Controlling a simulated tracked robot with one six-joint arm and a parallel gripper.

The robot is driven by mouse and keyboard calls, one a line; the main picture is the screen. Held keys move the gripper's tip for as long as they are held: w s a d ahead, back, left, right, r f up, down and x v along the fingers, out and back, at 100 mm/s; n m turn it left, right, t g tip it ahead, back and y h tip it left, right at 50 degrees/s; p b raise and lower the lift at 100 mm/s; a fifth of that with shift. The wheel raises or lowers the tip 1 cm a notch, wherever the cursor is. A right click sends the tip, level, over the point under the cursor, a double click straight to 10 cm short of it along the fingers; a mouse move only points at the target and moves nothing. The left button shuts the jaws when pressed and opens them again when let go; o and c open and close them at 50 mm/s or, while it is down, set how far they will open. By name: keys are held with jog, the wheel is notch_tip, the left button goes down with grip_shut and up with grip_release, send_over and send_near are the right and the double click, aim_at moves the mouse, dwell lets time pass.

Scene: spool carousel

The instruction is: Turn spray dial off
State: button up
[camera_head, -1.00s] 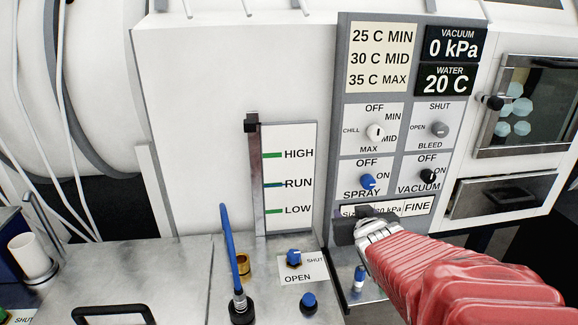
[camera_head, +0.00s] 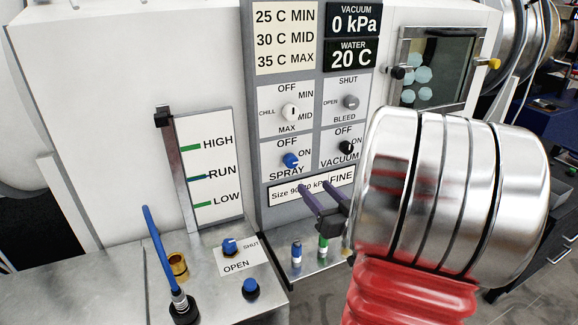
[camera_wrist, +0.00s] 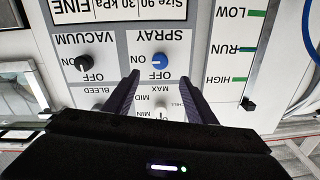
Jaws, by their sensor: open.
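The blue spray dial (camera_head: 291,160) sits on the grey control panel (camera_head: 262,205), with OFF printed above it and ON to its right. My gripper (camera_head: 316,188) is open and empty. Its two dark fingers point at the panel, a little below and right of the dial in the head view. In the wrist view my gripper (camera_wrist: 159,78) has the dial centred between and just beyond its fingertips, seemingly untouched.
The black vacuum dial (camera_head: 346,147) is right of the spray dial. The white temperature dial (camera_head: 290,111) and grey bleed dial (camera_head: 351,102) are above. Below, several small vials stand on a metal ledge; a blue shut/open knob (camera_head: 229,245) is at lower left.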

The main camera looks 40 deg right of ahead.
aim_at(292, 164)
jog(key=shift+w, duration=0.15)
jog(key=x, duration=1.3)
jog(key=shift+w+d, duration=0.1)
jog(key=shift+w, duration=0.15)
jog(key=shift+c, duration=0.6)
jog(key=c, duration=0.9)
